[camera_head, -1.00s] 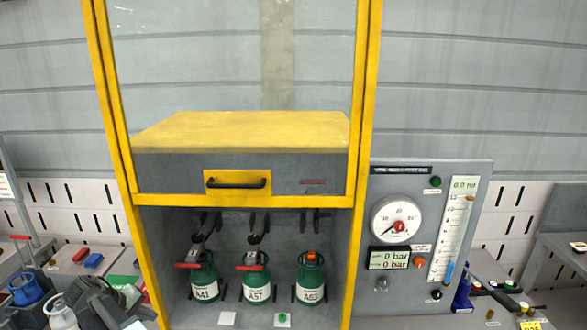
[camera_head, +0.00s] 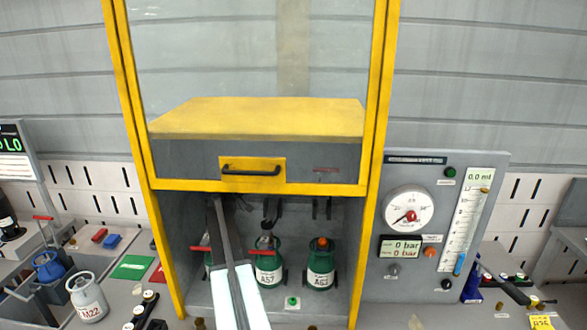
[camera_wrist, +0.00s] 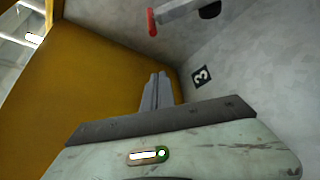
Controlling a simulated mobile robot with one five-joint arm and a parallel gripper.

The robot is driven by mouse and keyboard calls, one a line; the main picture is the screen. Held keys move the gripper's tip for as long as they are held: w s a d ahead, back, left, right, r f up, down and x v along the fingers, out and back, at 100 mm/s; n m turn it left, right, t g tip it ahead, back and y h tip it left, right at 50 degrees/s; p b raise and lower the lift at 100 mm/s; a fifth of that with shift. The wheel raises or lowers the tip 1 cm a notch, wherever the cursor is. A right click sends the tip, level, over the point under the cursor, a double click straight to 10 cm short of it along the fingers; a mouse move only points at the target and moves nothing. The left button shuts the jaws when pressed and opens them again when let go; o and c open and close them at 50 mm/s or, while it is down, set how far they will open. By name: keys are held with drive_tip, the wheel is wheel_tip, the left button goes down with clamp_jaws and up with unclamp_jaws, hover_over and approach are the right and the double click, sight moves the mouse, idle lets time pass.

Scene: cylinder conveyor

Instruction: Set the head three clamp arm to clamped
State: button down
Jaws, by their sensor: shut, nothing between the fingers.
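In the wrist view, a grey lever with a red tip (camera_wrist: 152,22), which looks like the head three clamp arm, juts in at the top. It is beside a dark plate marked 3 (camera_wrist: 201,77). My gripper (camera_wrist: 160,76) is shut and empty, below the lever and apart from it. In the head view, my arm reaches up into the cabinet and covers most of the left green cylinder (camera_head: 208,262). A red lever end (camera_head: 200,249) shows there beside my arm. Whether the lever is clamped cannot be told.
Green cylinders A57 (camera_head: 268,270) and A63 (camera_head: 320,272) stand to the right of my arm. A gauge panel (camera_head: 440,220) stands at right. In the wrist view, a yellow panel (camera_wrist: 80,70) is close on the left.

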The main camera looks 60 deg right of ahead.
drive_tip(key=p+x, duration=0.3)
drive_tip(key=x, duration=0.6)
drive_tip(key=shift+s+a+f+b, duration=1.05)
drive_tip(key=shift+a+f+b, duration=0.25)
drive_tip(key=shift+b, duration=0.2)
